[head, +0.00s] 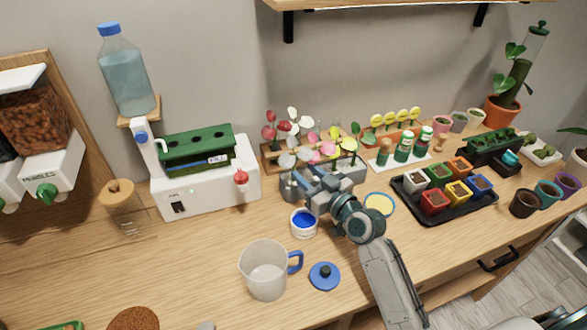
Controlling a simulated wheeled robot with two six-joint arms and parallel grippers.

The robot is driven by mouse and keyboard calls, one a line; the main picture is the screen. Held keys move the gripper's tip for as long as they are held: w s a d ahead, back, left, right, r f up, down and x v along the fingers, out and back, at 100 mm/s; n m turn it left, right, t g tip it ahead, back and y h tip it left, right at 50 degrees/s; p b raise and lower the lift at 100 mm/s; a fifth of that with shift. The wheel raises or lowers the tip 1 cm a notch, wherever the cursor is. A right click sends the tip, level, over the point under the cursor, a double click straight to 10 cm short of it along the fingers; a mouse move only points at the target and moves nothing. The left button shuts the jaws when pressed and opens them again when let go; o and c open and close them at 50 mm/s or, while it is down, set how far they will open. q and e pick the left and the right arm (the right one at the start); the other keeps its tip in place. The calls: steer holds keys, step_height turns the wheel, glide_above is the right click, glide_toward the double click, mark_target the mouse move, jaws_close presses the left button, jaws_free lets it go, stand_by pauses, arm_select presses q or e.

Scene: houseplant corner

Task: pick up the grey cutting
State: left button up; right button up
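A row of cuttings with round coloured leaves stands at the back middle of the counter in a wooden rack (270,160). The grey cutting (287,160) appears to be the one with pale grey leaves at the front left of this group; its stem is hidden. My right gripper (297,184) reaches in from the lower right, just in front of and below those leaves. Its fingers are small and overlap a grey box-like thing behind, so I cannot tell whether they are open or touch the cutting. My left gripper is not in view.
A blue-filled tub (303,223), a jug (266,270) and a blue lid (324,276) stand near my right arm. A black tray (415,215) of coloured pots is to the right. A white machine (205,188) stands left.

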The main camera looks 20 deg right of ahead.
mark_target(294, 162)
steer(key=shift+w+a, duration=0.15)
steer(key=shift+w, duration=0.25)
steer(key=x, duration=0.1)
steer(key=p+x, duration=0.1)
steer(key=x, duration=0.1)
steer(key=p+x, duration=0.1)
steer(key=x, duration=0.1)
steer(key=shift+r, duration=0.3)
steer(key=shift+w+f, duration=0.1)
steer(key=shift+w, duration=0.15)
jaws_close()
